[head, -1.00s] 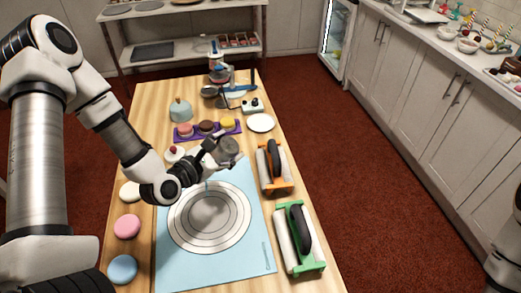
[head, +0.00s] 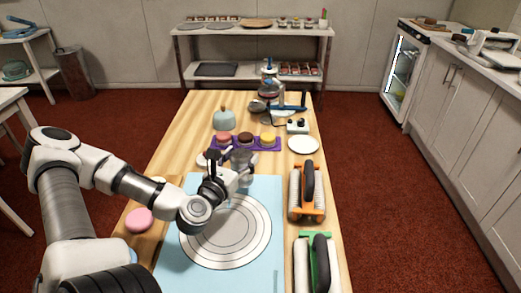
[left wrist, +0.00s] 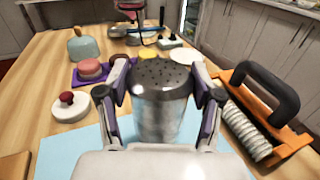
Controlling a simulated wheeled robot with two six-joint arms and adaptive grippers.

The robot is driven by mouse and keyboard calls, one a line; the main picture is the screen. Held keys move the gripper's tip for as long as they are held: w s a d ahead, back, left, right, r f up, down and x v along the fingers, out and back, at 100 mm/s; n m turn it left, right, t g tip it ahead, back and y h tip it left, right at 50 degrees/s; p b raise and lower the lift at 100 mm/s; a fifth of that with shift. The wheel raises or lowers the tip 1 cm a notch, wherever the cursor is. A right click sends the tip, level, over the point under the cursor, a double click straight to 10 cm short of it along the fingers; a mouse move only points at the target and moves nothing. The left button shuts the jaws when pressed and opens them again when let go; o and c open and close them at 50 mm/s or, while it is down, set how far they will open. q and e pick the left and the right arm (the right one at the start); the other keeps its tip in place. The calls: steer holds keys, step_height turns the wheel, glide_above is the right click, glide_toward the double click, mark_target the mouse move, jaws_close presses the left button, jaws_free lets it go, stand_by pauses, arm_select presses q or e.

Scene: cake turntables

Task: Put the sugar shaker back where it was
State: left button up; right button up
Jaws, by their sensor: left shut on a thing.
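The sugar shaker (head: 242,159) is a grey, see-through cylinder with a domed metal lid full of holes. My left gripper (head: 236,172) is shut around it, and the shaker looks upright above the far part of the blue mat (head: 179,258). In the left wrist view the shaker (left wrist: 162,90) stands between the two fingers, lid toward the top; its lower part is hidden by my gripper's body. A pale round turntable (head: 226,232) with dark rings lies on the mat, just nearer than the gripper. My right gripper is out of view.
Behind the shaker is a purple tray (head: 270,149) with small cakes. An orange-framed roller (head: 307,195) and a green-framed one (head: 318,262) line the right edge. A white plate (head: 303,145) lies back right; a pink disc (head: 139,220) lies left.

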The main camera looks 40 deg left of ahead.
arm_select(q)
steer(key=shift+w+f+b, duration=0.2)
steer(key=shift+w+b, duration=0.15)
steer(key=w+a+f+b, duration=0.1)
steer(key=w, duration=0.3)
steer(key=w+a+f+b, duration=0.2)
steer(key=w, duration=0.2)
steer(key=w+a+f+b, duration=0.1)
steer(key=w+a, duration=0.1)
steer(key=w, duration=0.2)
steer(key=shift+w+f+b, duration=0.1)
steer(key=shift+f+b, duration=0.15)
steer(key=shift+b, duration=0.05)
steer(key=o, duration=1.4)
steer(key=shift+c, duration=0.2)
steer(key=shift+d, duration=0.1)
